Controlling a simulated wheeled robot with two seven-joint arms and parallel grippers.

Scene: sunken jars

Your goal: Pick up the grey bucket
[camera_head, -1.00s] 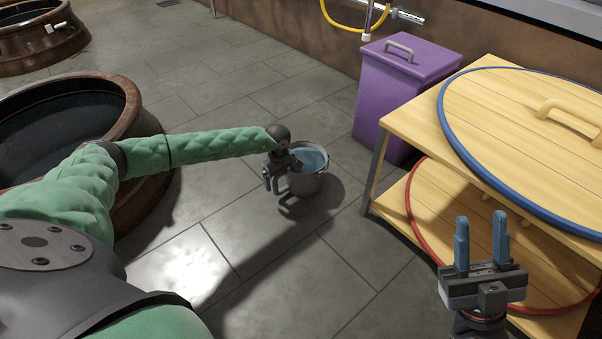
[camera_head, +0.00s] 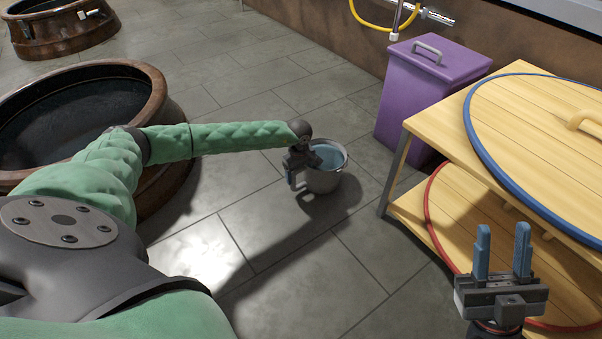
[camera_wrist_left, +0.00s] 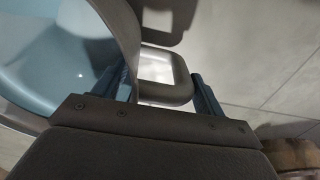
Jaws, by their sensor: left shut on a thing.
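The grey bucket (camera_head: 324,180) holds bluish water and looks upright, near the middle of the head view. I cannot tell whether its base touches the floor. My left gripper (camera_head: 291,176) is at its left side, shut on it. In the left wrist view, a looped grey handle (camera_wrist_left: 170,93) on the bucket's wall lies between the fingers of my left gripper (camera_wrist_left: 165,90), and the water shows at left. My right gripper (camera_head: 502,232) is open and empty, fingers pointing up, in front of the wooden table.
A large brown jar (camera_head: 155,105) with dark contents is sunk at left, under my left arm. Another jar (camera_head: 65,42) is farther back. A purple bin (camera_head: 425,95) and a wooden two-level table (camera_head: 435,120) with round lids stand at right. Tiled floor is clear around the bucket.

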